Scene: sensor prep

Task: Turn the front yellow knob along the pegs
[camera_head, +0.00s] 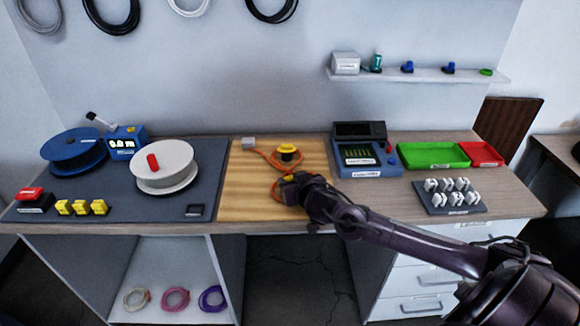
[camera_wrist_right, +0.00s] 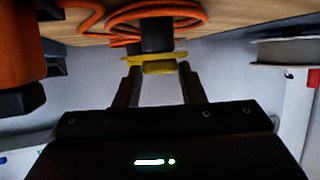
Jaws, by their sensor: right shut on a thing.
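The front yellow knob (camera_head: 289,177) sits on top of a black peg at the front of the wooden board (camera_head: 250,200), with an orange cable looped around it. In the right wrist view the knob (camera_wrist_right: 160,67) shows as a yellow bar on the dark peg (camera_wrist_right: 156,35). My right gripper (camera_head: 291,188) is shut on this knob, with one finger on each side of it in the wrist view. It hides part of the knob in the head view. The back yellow knob (camera_head: 287,148) stands behind on its own black peg. My left gripper is not in view.
The orange cable (camera_head: 262,155) runs from a grey box (camera_head: 248,143) around both pegs. A white spool (camera_head: 165,166) stands to the left. A tester device (camera_head: 366,150), a green tray (camera_head: 432,156) and a rack of white parts (camera_head: 449,199) are to the right.

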